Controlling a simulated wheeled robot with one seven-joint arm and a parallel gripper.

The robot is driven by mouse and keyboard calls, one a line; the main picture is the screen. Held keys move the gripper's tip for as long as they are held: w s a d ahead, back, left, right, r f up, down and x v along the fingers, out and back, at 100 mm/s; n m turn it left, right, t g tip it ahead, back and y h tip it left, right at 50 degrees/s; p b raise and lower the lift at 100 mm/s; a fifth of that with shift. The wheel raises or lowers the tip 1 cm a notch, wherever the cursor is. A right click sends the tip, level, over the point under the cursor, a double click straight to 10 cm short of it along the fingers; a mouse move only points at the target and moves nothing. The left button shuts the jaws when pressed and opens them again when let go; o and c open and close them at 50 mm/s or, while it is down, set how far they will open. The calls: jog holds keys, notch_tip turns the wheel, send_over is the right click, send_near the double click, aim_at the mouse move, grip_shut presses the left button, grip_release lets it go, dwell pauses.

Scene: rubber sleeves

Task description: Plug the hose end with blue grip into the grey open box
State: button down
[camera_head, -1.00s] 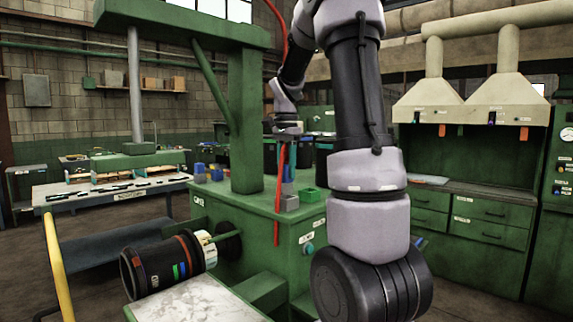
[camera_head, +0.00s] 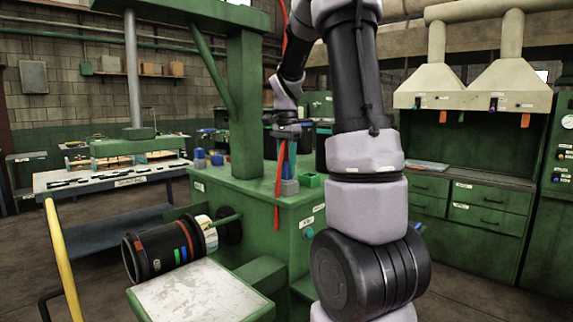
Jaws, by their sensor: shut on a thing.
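My gripper (camera_head: 286,133) is above the green machine table (camera_head: 255,205), partly hidden by my forearm side and small in view. It is shut on the hose end, whose red hose (camera_head: 279,175) runs down in front of the table edge. A blue piece (camera_head: 287,170), which looks like the hose end's grip, shows below the gripper. Directly under it a grey box (camera_head: 289,187) stands on the table. The blue piece looks in line with the box and touching or very near it. I cannot tell whether the end is inside.
A green open box (camera_head: 312,180) stands just right of the grey box. A green column (camera_head: 246,110) rises close to my gripper's left. A black cylinder (camera_head: 160,250) sticks out at front left.

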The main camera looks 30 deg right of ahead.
jog(key=shift+c, duration=1.8)
grip_release()
notch_tip(320, 180, up, 11)
jog(key=shift+f, duration=0.1)
jog(key=s+a+f+n+t+y, duration=0.1)
jog(key=s+a+n+t, duration=0.2)
jog(key=s, duration=0.6)
jog(key=s+a+f+n+t+y, duration=0.1)
jog(key=s+a+n+t, duration=0.3)
jog(key=s+a+n, duration=0.3)
jog(key=s+a, duration=0.3)
jog(key=shift+s+a, duration=0.2)
jog(key=shift+s, duration=0.1)
